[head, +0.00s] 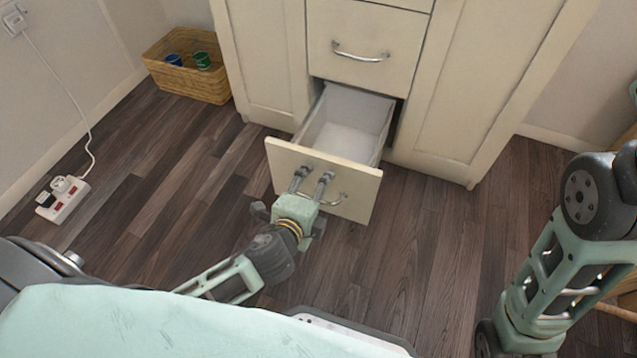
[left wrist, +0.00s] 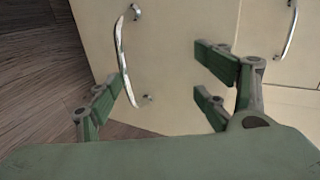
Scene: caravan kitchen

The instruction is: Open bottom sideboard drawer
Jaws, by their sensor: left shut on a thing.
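The bottom sideboard drawer (head: 372,188) is pulled well out of the cream sideboard, and its pale, empty-looking inside shows. Its curved metal handle (head: 341,198) is on the front panel, partly hidden by my fingers.
A shut drawer (head: 362,42) is above the open one, with cupboard doors on both sides. A wicker basket (head: 203,84) with cups stands left of the sideboard. A power strip (head: 62,199) lies on the floor at left. The wood floor around the drawer is clear.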

